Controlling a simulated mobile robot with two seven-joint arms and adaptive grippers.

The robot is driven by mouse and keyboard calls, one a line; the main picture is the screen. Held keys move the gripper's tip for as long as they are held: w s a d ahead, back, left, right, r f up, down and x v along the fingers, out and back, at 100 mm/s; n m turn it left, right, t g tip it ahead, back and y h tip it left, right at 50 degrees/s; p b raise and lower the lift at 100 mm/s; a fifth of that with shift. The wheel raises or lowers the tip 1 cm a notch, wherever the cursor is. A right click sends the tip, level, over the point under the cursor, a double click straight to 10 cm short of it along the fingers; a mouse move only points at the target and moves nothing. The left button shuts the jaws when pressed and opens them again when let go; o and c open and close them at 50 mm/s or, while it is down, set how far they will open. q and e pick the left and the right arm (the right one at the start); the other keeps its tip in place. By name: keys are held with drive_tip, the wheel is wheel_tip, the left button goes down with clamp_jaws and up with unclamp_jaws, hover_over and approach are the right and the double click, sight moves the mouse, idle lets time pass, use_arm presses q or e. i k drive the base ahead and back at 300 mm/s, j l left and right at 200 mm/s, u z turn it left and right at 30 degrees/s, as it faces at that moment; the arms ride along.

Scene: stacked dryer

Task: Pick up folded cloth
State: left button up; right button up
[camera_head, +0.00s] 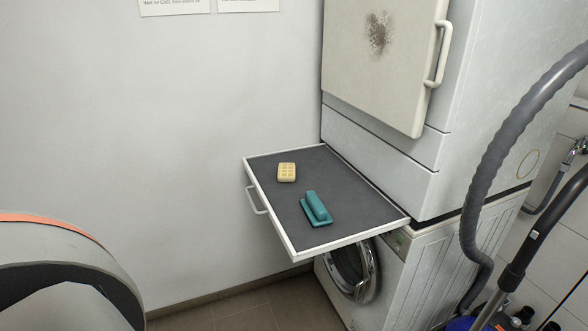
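A pull-out shelf (262,186) with a pale rim and dark grey surface sticks out between the stacked machines. A small pale yellow block with a grid pattern (287,172) lies on its back left part; it may be the folded cloth, but I cannot tell its material. Neither of my grippers is in view.
A grey hose (475,190) hangs at the right. Free space lies left of the shelf, before a white wall (180,150).

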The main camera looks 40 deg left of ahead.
sight(285, 170)
drive_tip(key=j+z, duration=0.15)
drive_tip(key=j, duration=0.35)
drive_tip(key=k+j+z, duration=0.15)
drive_tip(key=j, duration=0.95)
drive_tip(key=k+j+z, duration=0.1)
drive_tip(key=j, duration=0.55)
drive_tip(key=k+j, duration=0.15)
drive_tip(key=j, duration=0.45)
drive_tip(key=i+z, duration=0.05)
